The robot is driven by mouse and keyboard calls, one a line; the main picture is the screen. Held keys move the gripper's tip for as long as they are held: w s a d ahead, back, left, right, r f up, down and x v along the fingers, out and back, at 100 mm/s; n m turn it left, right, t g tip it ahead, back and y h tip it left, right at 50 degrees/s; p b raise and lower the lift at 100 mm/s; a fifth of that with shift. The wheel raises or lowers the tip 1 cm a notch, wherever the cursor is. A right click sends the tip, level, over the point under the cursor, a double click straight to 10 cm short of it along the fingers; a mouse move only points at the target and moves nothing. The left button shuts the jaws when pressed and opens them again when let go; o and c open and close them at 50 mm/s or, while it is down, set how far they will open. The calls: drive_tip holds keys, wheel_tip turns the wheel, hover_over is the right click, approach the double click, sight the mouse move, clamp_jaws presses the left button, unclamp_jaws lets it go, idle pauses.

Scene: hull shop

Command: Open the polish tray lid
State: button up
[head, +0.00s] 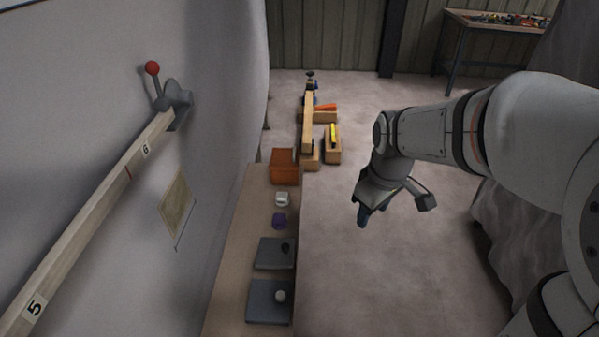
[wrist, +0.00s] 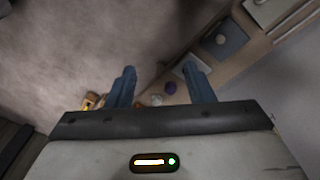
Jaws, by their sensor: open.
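Two flat grey square lids or trays lie on a narrow wooden bench in the head view. The nearer one (head: 262,312) has a pale round knob, and the farther one (head: 266,254) has a dark knob. I cannot tell which is the polish tray. In the wrist view, the pale-knobbed one (wrist: 232,34) is at upper right, and the other is partly hidden by a finger. Both look closed. My gripper (head: 363,212) is open and empty, over the floor to the right of the bench. Its blue fingers (wrist: 160,84) are spread apart and touch nothing.
The bench (head: 232,270) also holds a purple item (head: 279,221), a white item (head: 282,199) and an orange bin (head: 285,166). Wooden boxes (head: 333,152) stand beyond. A pale hull wall with a slanted numbered batten (head: 100,205) is at left. Floor right of the bench is clear.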

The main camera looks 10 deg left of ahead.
drive_tip(key=w+a+f+n, duration=0.7)
drive_tip(key=w+a+f, duration=0.1)
drive_tip(key=w, duration=0.1)
drive_tip(key=n+g+b, duration=0.1)
drive_tip(key=n+g, duration=0.1)
drive_tip(key=n, duration=0.9)
hover_over(285, 246)
wheel_tip(285, 246, down, 18)
drive_tip(key=shift+d+f, duration=0.1)
drive_tip(key=shift+d, duration=0.05)
drive_tip(key=shift+n, duration=0.4)
wheel_tip(285, 246, down, 7)
drive_tip(key=shift+r, duration=0.1)
drive_tip(key=shift+f, duration=0.65)
drive_tip(key=shift+c, duration=0.6)
clamp_jaws()
